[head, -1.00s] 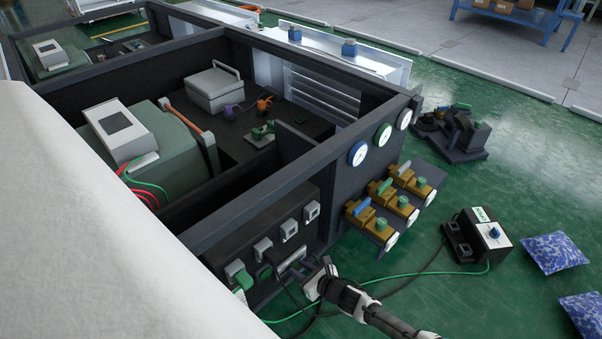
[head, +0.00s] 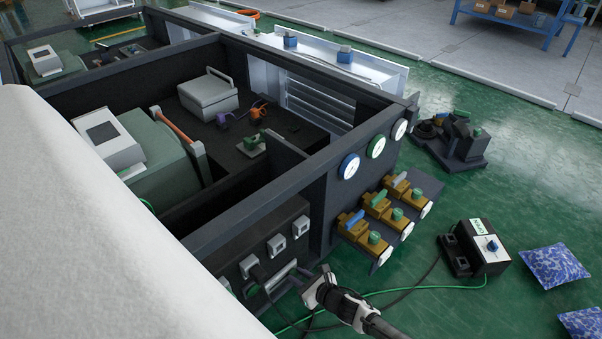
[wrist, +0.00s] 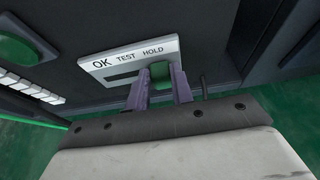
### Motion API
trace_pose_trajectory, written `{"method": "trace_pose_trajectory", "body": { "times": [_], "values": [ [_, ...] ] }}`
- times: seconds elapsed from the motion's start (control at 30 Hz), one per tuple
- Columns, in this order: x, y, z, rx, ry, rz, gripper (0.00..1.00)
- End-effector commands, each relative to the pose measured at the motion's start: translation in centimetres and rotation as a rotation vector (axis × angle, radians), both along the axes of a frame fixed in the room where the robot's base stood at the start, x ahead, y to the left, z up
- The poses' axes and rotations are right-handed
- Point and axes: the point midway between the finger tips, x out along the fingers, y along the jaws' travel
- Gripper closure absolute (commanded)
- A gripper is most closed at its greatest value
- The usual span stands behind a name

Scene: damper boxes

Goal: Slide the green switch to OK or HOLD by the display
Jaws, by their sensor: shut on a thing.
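The green switch (wrist: 160,71) shows in the wrist view at the right end of the slot in a pale label plate (wrist: 120,62). The plate reads OK, TEST, HOLD from left to right, and the switch is below HOLD. My gripper (wrist: 161,82) is shut on the switch, with one finger on each side of it. In the head view my gripper (head: 303,284) reaches the low front of the dark panel (head: 262,236), and the switch is hidden there. A black box (head: 484,246) on the floor carries a small lettered sign (head: 477,228), too small to read surely.
Brown valves (head: 376,208) with coloured handles project from the panel to the right of my gripper, below round gauges (head: 376,147). Grey square fittings (head: 276,245) stand above my gripper. Cables (head: 400,291) cross the green floor. A large pale surface blocks the lower left.

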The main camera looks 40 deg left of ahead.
Motion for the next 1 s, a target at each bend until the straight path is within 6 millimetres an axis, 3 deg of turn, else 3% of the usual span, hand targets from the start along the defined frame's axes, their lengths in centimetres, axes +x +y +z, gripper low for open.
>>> {"method": "trace_pose_trajectory", "body": {
  "times": [0.2,0.23,0.4,0.77,1.0],
  "values": [
    [0.8,-0.2,0.0,-0.005,-0.007,-0.015,1.0],
    [0.8,-0.2,0.0,-0.005,-0.007,-0.015,0.75],
    [0.7,-0.2,0.0,-0.005,-0.006,-0.013,0.55],
    [0.6,-0.7,0.3,-0.002,-0.006,-0.009,0.55],
    [0.4,-4.5,2.1,-0.005,-0.006,-0.013,0.55]
  ]
}}
